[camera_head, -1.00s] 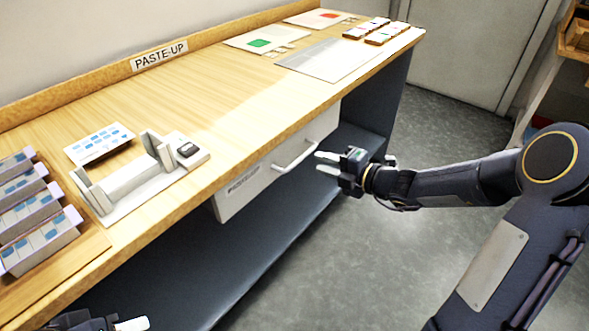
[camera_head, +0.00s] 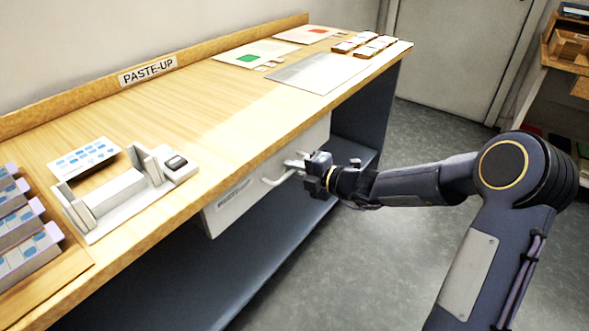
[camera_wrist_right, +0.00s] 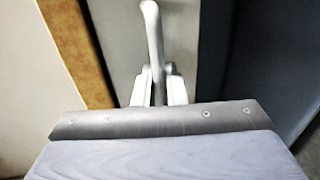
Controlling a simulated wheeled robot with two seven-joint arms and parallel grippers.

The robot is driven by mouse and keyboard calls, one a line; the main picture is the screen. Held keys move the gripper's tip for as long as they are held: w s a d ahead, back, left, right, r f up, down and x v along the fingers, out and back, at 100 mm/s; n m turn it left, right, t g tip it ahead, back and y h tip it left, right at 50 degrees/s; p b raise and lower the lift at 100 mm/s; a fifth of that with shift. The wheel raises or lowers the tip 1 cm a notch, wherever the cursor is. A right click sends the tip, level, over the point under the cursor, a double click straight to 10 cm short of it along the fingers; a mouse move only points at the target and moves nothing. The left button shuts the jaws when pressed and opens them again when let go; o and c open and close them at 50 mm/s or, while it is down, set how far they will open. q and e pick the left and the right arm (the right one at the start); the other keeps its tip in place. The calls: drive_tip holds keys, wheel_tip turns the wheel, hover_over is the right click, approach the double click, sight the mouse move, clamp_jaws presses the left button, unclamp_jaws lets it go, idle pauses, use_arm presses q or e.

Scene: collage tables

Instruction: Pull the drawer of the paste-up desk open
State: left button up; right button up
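The paste-up desk (camera_head: 165,105) has a wooden top and a pale drawer (camera_head: 228,208) under its front edge. The drawer front sits close under the top, and I see no open gap. Its bar handle (camera_head: 271,182) shows in the head view, its far end hidden by my right gripper (camera_head: 294,165). In the right wrist view the handle (camera_wrist_right: 152,30) runs between the two fingers of my right gripper (camera_wrist_right: 157,85), which are close together on either side of it and look closed on it. My left gripper is out of view.
On the desk stand a white holder (camera_head: 115,198), a card (camera_head: 83,158), sheets (camera_head: 318,72) and small blocks (camera_head: 368,45). A lower shelf (camera_head: 225,275) lies below the drawer. The grey floor (camera_head: 385,250) in front is clear. A shelf unit (camera_head: 566,85) stands at the right.

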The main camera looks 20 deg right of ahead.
clamp_jaws()
drive_tip(key=f+p+v, duration=0.3)
drive_tip(key=p+v, duration=0.4)
drive_tip(key=v, duration=0.7)
drive_tip(key=s+f+p+v, duration=0.1)
drive_tip(key=f+p+v, duration=0.2)
drive_tip(key=v, duration=1.1)
drive_tip(key=d+p, duration=0.1)
drive_tip(key=p, duration=0.2)
drive_tip(key=shift+s+p, duration=0.15)
drive_tip(key=shift+p, duration=0.2)
drive_tip(key=o, duration=0.6)
unclamp_jaws()
drive_tip(key=shift+c, duration=0.2)
drive_tip(key=p+v, duration=0.1)
drive_tip(key=v, duration=0.6)
drive_tip(key=shift+s+d, duration=0.2)
drive_tip(key=shift+s, duration=0.1)
